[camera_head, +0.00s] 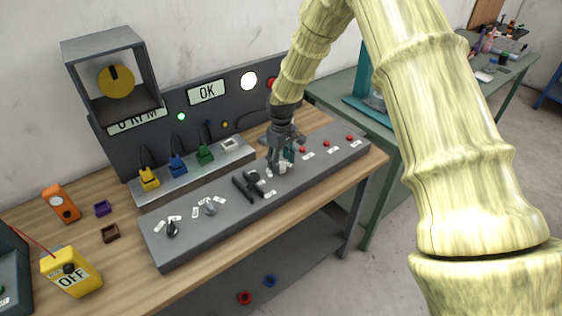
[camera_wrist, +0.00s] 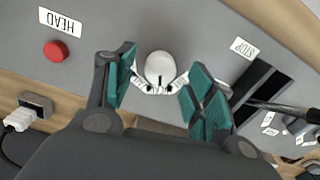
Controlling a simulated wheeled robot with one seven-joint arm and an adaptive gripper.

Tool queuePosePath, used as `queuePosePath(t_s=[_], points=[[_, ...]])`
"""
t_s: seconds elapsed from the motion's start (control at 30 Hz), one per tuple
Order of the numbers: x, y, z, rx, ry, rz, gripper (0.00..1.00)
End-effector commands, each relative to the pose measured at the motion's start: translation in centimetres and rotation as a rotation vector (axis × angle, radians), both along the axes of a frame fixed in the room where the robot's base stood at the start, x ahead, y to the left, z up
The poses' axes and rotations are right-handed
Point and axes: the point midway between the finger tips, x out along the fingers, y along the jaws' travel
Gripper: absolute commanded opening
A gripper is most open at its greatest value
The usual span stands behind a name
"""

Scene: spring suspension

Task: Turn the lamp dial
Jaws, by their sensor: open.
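My gripper (camera_head: 281,160) is open over the grey sloped control panel (camera_head: 200,240). In the wrist view, the teal finger pads of my gripper (camera_wrist: 162,68) stand on either side of a round white dial (camera_wrist: 159,67). No contact with the dial can be made out. Small white labels flank the dial, and their text is too small to read, so I cannot tell if it is the lamp dial. In the head view the dial is mostly hidden by my gripper. A black knob (camera_head: 172,229) and a grey knob (camera_head: 210,207) sit at the panel's left end.
A red button (camera_wrist: 56,51) labelled HEAD and a black slotted lever (camera_wrist: 255,88) lie on opposite sides of the dial. Several coloured plugs, including a blue one (camera_head: 178,166), stand behind the panel. A yellow meter (camera_head: 71,272) reads OFF at the left.

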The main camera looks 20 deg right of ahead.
Motion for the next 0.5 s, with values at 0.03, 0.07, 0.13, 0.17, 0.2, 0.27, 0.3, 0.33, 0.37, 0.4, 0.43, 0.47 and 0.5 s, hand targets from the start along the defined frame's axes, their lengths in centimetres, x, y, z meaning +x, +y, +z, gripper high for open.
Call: queuePosePath(t_s=[0.03,0.07,0.13,0.17,0.2,0.27,0.3,0.33,0.37,0.4,0.43,0.47,0.5], points=[[-0.1,0.0,-0.4,0.0,0.003,0.0,0.54],[-0.1,0.0,-0.6,0.0,0.002,0.0,0.54],[0.0,0.0,-1.1,0.0,0.001,0.0,0.54],[0.0,0.0,-1.3,0.0,0.001,0.0,0.54],[0.0,0.0,-1.5,0.0,0.001,0.0,0.54],[0.0,0.0,-1.7,0.0,0.0,0.0,0.54],[0.0,0.0,-1.8,0.0,0.0,0.0,0.54],[0.0,0.0,-1.9,0.0,0.0,0.0,0.54],[0.0,0.0,-1.9,0.0,0.0,0.0,0.54],[0.0,0.0,-1.9,0.0,0.0,0.0,0.54],[0.0,0.0,-2.0,0.0,0.0,0.0,0.54],[0.0,0.0,-2.0,0.0,0.0,0.0,0.54],[0.0,0.0,-2.0,0.0,0.0,0.0,0.54]])
